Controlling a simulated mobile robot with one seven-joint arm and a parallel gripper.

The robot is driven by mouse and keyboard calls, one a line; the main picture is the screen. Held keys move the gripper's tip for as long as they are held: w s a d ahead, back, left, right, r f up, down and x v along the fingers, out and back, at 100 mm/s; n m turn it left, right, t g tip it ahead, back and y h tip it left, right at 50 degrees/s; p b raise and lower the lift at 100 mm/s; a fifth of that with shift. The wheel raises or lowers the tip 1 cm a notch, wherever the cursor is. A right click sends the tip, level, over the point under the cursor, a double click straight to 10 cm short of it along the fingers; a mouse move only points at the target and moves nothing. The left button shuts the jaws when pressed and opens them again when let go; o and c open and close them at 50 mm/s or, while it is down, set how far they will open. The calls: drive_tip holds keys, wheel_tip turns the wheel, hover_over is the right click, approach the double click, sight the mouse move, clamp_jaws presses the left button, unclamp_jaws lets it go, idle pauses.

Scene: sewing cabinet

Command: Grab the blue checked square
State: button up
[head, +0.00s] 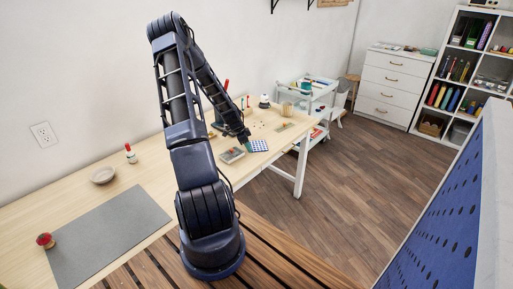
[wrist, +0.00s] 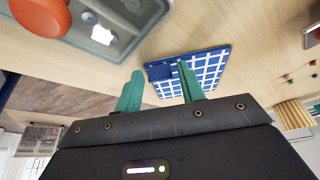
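The blue checked square (head: 259,146) lies flat near the front edge of the wooden table. In the wrist view the square (wrist: 208,73) shows a blue and white grid with a plain darker blue patch at its left corner. My gripper (wrist: 160,68) is open, its two green fingers apart with nothing held between them. The right finger overlaps the square in the picture; the left finger is to the left of it, over bare table. I cannot tell whether either finger touches it. In the head view my gripper (head: 244,141) is just above the square, its fingers hard to make out.
A grey tray (head: 232,155) with small items sits just left of the square; in the wrist view the tray (wrist: 150,12) is close, with an orange round object (wrist: 42,15). A grey mat (head: 105,235) and a bowl (head: 103,175) lie farther left. A white cart (head: 325,92) stands beyond.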

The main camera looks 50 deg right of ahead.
drive_tip(key=c, duration=0.6)
drive_tip(key=shift+c, duration=0.2)
